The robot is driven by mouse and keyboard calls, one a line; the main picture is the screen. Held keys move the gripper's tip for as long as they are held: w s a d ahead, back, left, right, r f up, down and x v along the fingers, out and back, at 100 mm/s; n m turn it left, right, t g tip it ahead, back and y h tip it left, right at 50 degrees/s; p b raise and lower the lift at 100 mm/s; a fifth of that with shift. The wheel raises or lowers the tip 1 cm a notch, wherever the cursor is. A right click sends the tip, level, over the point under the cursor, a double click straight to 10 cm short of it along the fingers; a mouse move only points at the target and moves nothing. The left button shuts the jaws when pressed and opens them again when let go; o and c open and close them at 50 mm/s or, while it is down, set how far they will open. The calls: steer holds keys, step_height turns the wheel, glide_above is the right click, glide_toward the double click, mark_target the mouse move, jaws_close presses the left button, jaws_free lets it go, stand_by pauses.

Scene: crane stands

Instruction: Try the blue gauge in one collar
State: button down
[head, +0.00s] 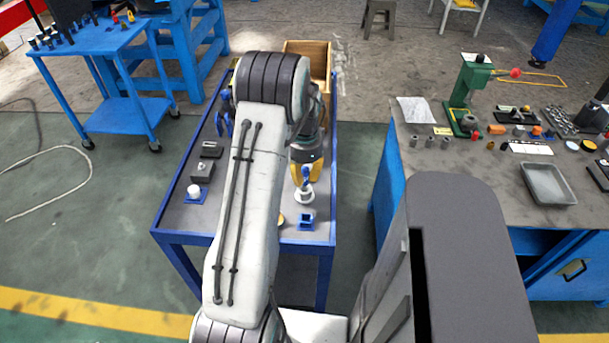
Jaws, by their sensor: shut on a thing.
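My gripper (306,168) is at the end of my arm, pointing down over the blue-framed table, and is partly hidden by its own wrist. It is shut on the blue gauge (307,178), of which only a small upright part shows. A white ring-shaped collar (304,195) is directly below the gauge in the picture. I cannot tell whether the gauge's lower end is inside the ring or above it. A blue square block (306,221) with a dark opening sits nearer the front edge.
On the table's left are a white knob on a blue base (194,192), grey blocks (202,171) and blue pieces (222,124). A wooden box (318,50) stands at the far end. A cluttered workbench (440,165) is to the right, a blue tool cart (98,42) to the left.

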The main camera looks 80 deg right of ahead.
steer(key=shift+f+b, duration=0.35)
steer(key=shift+f, duration=0.15)
steer(key=shift+r, duration=0.2)
stand_by(0.3)
